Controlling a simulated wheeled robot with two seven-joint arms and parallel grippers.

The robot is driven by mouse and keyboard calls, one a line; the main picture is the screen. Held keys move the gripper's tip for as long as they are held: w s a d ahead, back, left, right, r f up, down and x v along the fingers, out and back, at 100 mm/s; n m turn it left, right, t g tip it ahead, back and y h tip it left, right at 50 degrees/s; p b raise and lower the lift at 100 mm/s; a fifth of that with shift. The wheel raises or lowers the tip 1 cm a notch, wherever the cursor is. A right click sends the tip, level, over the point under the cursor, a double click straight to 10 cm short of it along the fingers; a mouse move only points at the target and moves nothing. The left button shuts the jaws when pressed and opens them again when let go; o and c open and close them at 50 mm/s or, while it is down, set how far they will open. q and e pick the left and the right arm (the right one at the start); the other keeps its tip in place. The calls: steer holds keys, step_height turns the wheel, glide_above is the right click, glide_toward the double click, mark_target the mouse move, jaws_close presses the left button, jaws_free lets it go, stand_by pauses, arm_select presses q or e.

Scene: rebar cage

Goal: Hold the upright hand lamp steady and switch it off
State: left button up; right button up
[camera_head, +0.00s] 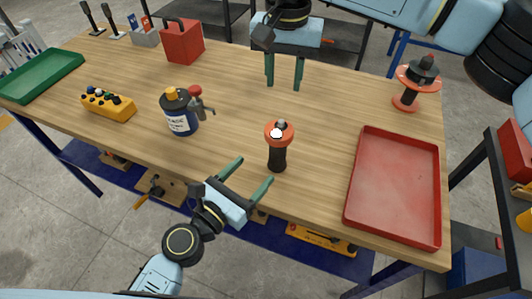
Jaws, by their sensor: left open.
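The hand lamp (278,155) stands upright on the wooden table near the front edge. It has a black body and an orange head with a light round spot and a small dark grey part on top. My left gripper (253,170) is at the front table edge, just left of the lamp. Its green fingers are spread and empty, and its right finger is close to the lamp's lower body; I cannot tell whether they touch. My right gripper (284,84) is at the far side of the table, pointing down, with its fingers apart and nothing between them.
A red tray (391,183) lies right of the lamp. A dark blue can (179,112) with a red-topped tool beside it stands to the left. An orange-and-black spool-like object (414,82) is at the back right. The tabletop behind the lamp is clear.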

mark_target(272, 150)
arm_select(q)
steer(key=x, duration=1.1)
steer(key=shift+w+d, duration=0.1)
steer(key=shift+w, duration=0.15)
steer(key=c, duration=1.3)
arm_select(e)
steer(key=shift+c, duration=0.3)
jaws_close()
steer(key=shift+f, duration=0.1)
